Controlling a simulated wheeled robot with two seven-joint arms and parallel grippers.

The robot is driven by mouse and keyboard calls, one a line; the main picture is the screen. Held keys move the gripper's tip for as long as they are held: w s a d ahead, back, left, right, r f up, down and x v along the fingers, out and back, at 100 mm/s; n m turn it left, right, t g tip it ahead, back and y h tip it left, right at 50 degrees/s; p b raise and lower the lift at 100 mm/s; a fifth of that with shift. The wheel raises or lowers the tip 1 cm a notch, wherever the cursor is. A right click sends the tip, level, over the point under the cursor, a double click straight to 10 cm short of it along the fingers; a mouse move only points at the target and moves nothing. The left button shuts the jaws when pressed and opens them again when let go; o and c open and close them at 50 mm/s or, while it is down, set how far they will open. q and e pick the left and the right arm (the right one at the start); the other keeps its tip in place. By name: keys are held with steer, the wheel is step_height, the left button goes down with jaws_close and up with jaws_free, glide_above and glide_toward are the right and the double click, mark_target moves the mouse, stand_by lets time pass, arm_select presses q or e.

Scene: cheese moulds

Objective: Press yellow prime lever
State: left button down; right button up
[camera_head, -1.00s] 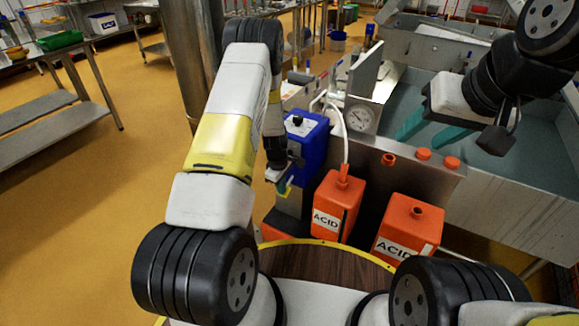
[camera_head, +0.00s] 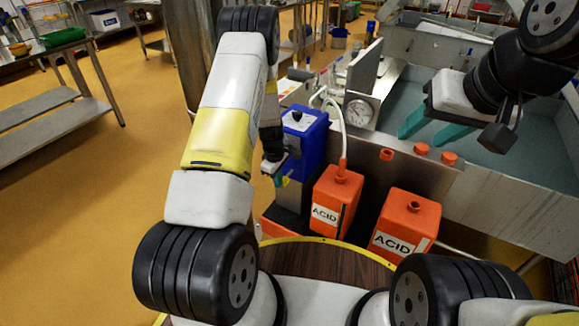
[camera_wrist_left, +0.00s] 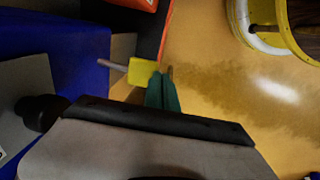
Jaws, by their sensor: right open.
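The yellow prime lever (camera_wrist_left: 141,71) is a small yellow tab on a thin grey rod at the side of the blue pump box (camera_wrist_left: 65,50). In the head view the lever (camera_head: 286,181) is a small yellow spot low beside the blue pump box (camera_head: 304,137), partly hidden by my left gripper. My left gripper (camera_head: 278,176) is right beside the lever. In the left wrist view the green fingertips of my left gripper (camera_wrist_left: 163,88) are together and empty, just beside the yellow tab; I cannot tell if they touch it. My right gripper (camera_head: 424,122) is open and empty above the basin.
Two orange ACID cans (camera_head: 337,198) (camera_head: 407,224) stand right of the pump, with a white hose rising from the nearer-to-pump one. A round gauge (camera_head: 361,111) and a steel basin (camera_head: 510,165) lie beyond. A steel post (camera_head: 190,60) stands behind my left arm.

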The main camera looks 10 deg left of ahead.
arm_select(q)
steer(key=s+a+r, duration=0.1)
steer(key=s+r, duration=0.4)
steer(key=r, duration=0.4)
steer(key=shift+a+r, duration=0.25)
steer(key=shift+a, duration=0.15)
